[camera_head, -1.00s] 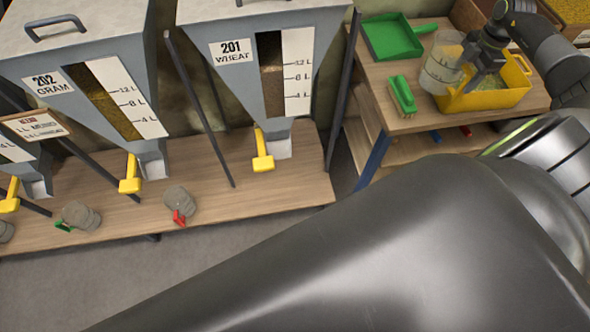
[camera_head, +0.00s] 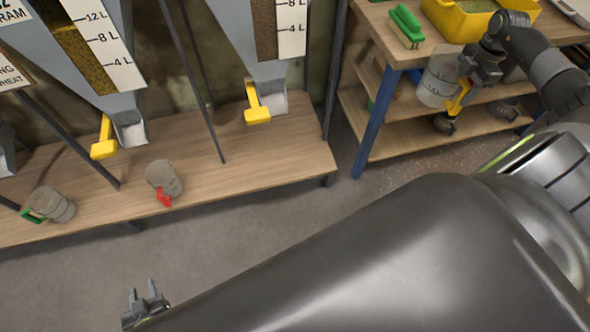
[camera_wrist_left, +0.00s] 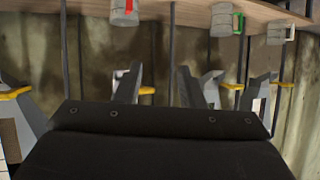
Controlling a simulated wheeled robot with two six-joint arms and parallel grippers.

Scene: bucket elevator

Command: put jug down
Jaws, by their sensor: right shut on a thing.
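A clear jug (camera_head: 437,77) with graduation marks and a yellow handle (camera_head: 459,97) hangs upright in front of the right-hand workbench. My right gripper (camera_head: 468,82) is shut on the jug, at its handle side. The jug overlaps the bench's front edge and lower shelf in the picture; I see no surface clearly under it. My left gripper (camera_head: 147,295) is open and empty, low over the floor at the bottom left. Its open fingers also show in the left wrist view (camera_wrist_left: 160,85).
The workbench (camera_head: 400,42) bears a green brush (camera_head: 406,24) and a yellow tub (camera_head: 455,22). Its lower shelf (camera_head: 405,130) holds other items. A long low bench (camera_head: 240,165) under the hoppers bears a red-handled jug (camera_head: 163,178) and a green-handled jug (camera_head: 52,204).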

